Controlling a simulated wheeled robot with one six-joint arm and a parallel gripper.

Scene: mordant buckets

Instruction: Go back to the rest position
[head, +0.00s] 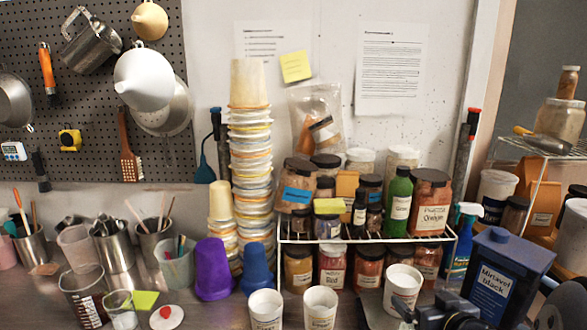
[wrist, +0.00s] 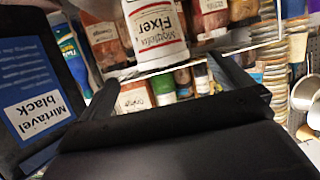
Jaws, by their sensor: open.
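My gripper (wrist: 165,72) is open, with its two dark fingers spread and nothing seen held between them. In the head view my gripper (head: 408,310) is at the bottom right, partly cut off by the frame edge. A white bucket labelled Fixer (wrist: 153,28) appears upside down beyond the fingertips in the wrist view. A white bucket (head: 403,286) stands upright just behind my gripper in the head view. Two more white buckets, one on the left (head: 265,308) and one on the right (head: 320,306), stand at the front of the bench; their labels are too small to read.
A dark blue container labelled Mirtavel black (head: 493,278) stands close to the right of my gripper. A white wire rack (head: 350,240) with several jars is behind. A tall cup stack (head: 250,150) and purple cup (head: 212,270) stand left. Some bench shows between the buckets.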

